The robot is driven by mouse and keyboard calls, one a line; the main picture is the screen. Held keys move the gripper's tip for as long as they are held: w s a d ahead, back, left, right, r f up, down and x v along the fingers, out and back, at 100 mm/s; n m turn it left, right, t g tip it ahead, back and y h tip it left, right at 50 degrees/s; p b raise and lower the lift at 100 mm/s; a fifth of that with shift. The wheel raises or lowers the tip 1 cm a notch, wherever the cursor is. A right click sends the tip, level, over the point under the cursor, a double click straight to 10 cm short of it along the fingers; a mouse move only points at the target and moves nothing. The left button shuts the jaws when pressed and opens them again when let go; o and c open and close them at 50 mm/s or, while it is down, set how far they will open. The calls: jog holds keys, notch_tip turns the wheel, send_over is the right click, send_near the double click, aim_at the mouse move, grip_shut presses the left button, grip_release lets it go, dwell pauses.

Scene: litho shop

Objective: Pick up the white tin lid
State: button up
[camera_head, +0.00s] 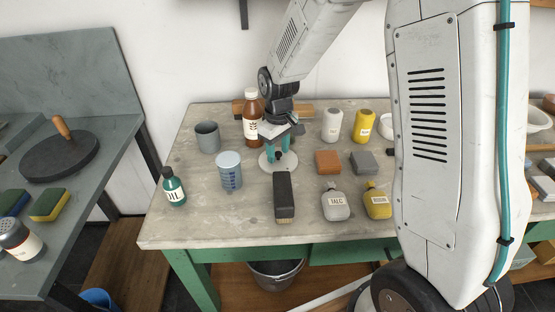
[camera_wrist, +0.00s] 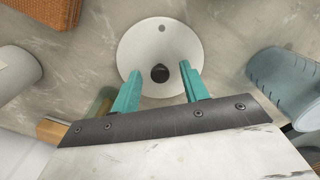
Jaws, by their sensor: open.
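The white tin lid (camera_head: 278,168) is a round white disc with a dark knob, lying flat on the grey worktop. In the wrist view the lid (camera_wrist: 138,45) shows its black knob in the middle and a small hole near its rim. My gripper (camera_head: 278,150) points down over the lid, its teal fingers apart. In the wrist view my gripper (camera_wrist: 160,72) is open and empty, with a finger on either side of the knob. I cannot tell whether the fingertips touch the lid.
A blue measuring beaker (camera_head: 229,173) stands close left of the lid, and a brown bottle (camera_head: 253,120) behind it. An orange block (camera_head: 328,162) and a grey block (camera_head: 364,162) lie to the right. A grey cup (camera_head: 207,137) stands back left.

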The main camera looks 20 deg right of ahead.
grip_shut()
jog(key=shift+r, duration=0.1)
